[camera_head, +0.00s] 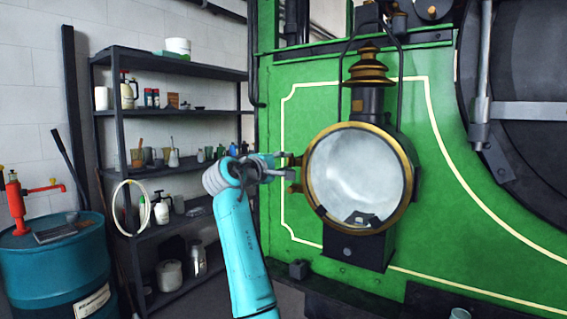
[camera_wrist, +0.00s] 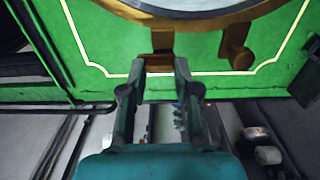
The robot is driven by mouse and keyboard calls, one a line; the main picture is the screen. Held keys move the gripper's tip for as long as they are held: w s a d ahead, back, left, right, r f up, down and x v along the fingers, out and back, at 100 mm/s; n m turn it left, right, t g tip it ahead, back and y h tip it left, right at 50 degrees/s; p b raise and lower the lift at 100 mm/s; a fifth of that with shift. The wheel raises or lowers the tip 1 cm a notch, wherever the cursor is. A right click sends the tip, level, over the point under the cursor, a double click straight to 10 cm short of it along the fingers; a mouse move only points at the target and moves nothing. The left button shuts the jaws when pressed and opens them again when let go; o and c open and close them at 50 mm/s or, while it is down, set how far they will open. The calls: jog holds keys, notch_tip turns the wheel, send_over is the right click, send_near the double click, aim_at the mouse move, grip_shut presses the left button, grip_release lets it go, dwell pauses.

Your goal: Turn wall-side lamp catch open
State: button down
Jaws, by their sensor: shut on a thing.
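The lamp (camera_head: 358,180) is a large round lantern with a brass rim and pale glass, fixed to the green panel. The wall-side lamp catch (camera_head: 292,160) is a small brass piece at the left edge of the rim. My gripper (camera_head: 283,165) reaches it from the left, one finger above the other. In the wrist view, the fingertips of my gripper (camera_wrist: 161,66) are shut on the brass catch (camera_wrist: 162,42), just outside the rim. A second brass piece with a rounded end (camera_wrist: 237,48) stands beside it, apart from the fingers. The catch's exact turn is hard to tell.
The green panel (camera_head: 440,215) lies close behind the lamp. A dark shelf rack (camera_head: 172,112) with bottles and pots stands at the left. A blue drum (camera_head: 55,265) with a red pump stands at the lower left. A black wire handle (camera_head: 342,75) rises over the lamp.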

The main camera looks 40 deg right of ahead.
dwell(0.4)
jog(key=c, duration=0.8)
grip_release()
jog(key=shift+s, duration=0.1)
jog(key=shift+c, duration=0.2)
jog(key=v, duration=1.2)
jog(key=shift+r, duration=0.15)
